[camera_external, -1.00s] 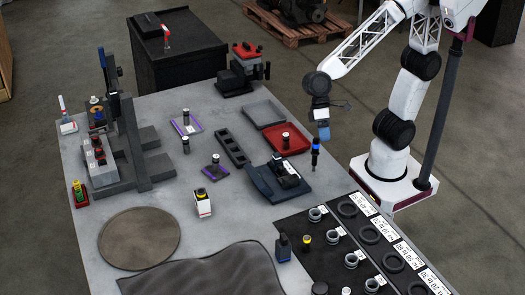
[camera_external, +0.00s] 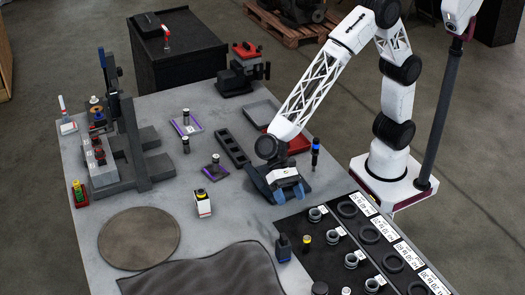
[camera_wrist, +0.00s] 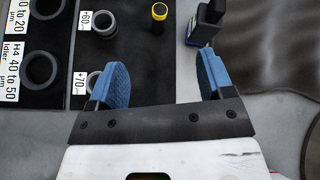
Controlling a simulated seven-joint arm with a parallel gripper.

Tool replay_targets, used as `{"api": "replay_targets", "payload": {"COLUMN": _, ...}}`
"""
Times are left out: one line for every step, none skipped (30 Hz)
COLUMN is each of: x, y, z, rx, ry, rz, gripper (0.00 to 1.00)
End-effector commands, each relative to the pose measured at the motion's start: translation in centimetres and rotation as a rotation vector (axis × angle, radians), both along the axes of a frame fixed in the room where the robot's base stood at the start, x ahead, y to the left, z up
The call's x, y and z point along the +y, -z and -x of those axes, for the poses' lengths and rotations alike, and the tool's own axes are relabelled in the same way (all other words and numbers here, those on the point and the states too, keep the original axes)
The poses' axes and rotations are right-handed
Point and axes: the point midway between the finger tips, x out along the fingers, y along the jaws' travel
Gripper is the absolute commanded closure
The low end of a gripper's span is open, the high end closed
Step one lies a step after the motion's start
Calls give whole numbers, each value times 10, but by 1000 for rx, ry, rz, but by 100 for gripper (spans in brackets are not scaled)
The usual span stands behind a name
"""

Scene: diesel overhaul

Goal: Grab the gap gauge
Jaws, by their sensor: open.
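No object is clearly marked as the gap gauge, and I cannot tell for sure which one it is. A small dark cylinder with a yellow top (camera_external: 306,238) stands on the black mat; the wrist view shows it too (camera_wrist: 160,14), ahead of and between my fingers. A dark blue bottle-like item (camera_external: 283,249) stands to its left, and appears at the upper right of the wrist view (camera_wrist: 206,22).
The black mat (camera_external: 330,262) holds several grey rings and cups with white labels. A blue-topped upright tool (camera_external: 315,152) stands to the right of my gripper. A red tray (camera_external: 298,143) is behind my wrist. A dark wavy sheet (camera_external: 205,273) lies at the front.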

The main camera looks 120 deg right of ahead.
Motion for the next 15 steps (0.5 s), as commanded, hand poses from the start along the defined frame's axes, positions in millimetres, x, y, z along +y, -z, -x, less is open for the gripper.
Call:
{"api": "replay_targets", "payload": {"x": 8, "y": 11, "z": -11, "rx": 32, "ry": 24, "rz": -23, "gripper": 26}}
{"api": "replay_targets", "payload": {"x": 12, "y": 15, "z": -17, "rx": 50, "ry": 41, "rz": -36, "gripper": 26}}
{"api": "replay_targets", "payload": {"x": 17, "y": 22, "z": -25, "rx": 73, "ry": 62, "rz": -55, "gripper": 26}}
{"api": "replay_targets", "payload": {"x": 21, "y": 27, "z": -31, "rx": 90, "ry": 79, "rz": -68, "gripper": 26}}
{"api": "replay_targets", "payload": {"x": 24, "y": 31, "z": -36, "rx": 108, "ry": 94, "rz": -82, "gripper": 26}}
{"api": "replay_targets", "payload": {"x": 28, "y": 37, "z": -44, "rx": 127, "ry": 113, "rz": -99, "gripper": 26}}
{"api": "replay_targets", "payload": {"x": 31, "y": 41, "z": -48, "rx": 142, "ry": 126, "rz": -110, "gripper": 26}}
{"api": "replay_targets", "payload": {"x": 34, "y": 45, "z": -53, "rx": 157, "ry": 140, "rz": -121, "gripper": 26}}
{"api": "replay_targets", "payload": {"x": 38, "y": 50, "z": -58, "rx": 173, "ry": 154, "rz": -134, "gripper": 26}}
{"api": "replay_targets", "payload": {"x": 40, "y": 53, "z": -62, "rx": 183, "ry": 164, "rz": -143, "gripper": 26}}
{"api": "replay_targets", "payload": {"x": 42, "y": 56, "z": -65, "rx": 193, "ry": 173, "rz": -151, "gripper": 26}}
{"api": "replay_targets", "payload": {"x": 44, "y": 60, "z": -68, "rx": 206, "ry": 184, "rz": -159, "gripper": 26}}
{"api": "replay_targets", "payload": {"x": 46, "y": 62, "z": -70, "rx": 214, "ry": 190, "rz": -165, "gripper": 26}}
{"api": "replay_targets", "payload": {"x": 47, "y": 64, "z": -72, "rx": 219, "ry": 195, "rz": -169, "gripper": 26}}
{"api": "replay_targets", "payload": {"x": 48, "y": 65, "z": -74, "rx": 224, "ry": 200, "rz": -174, "gripper": 26}}
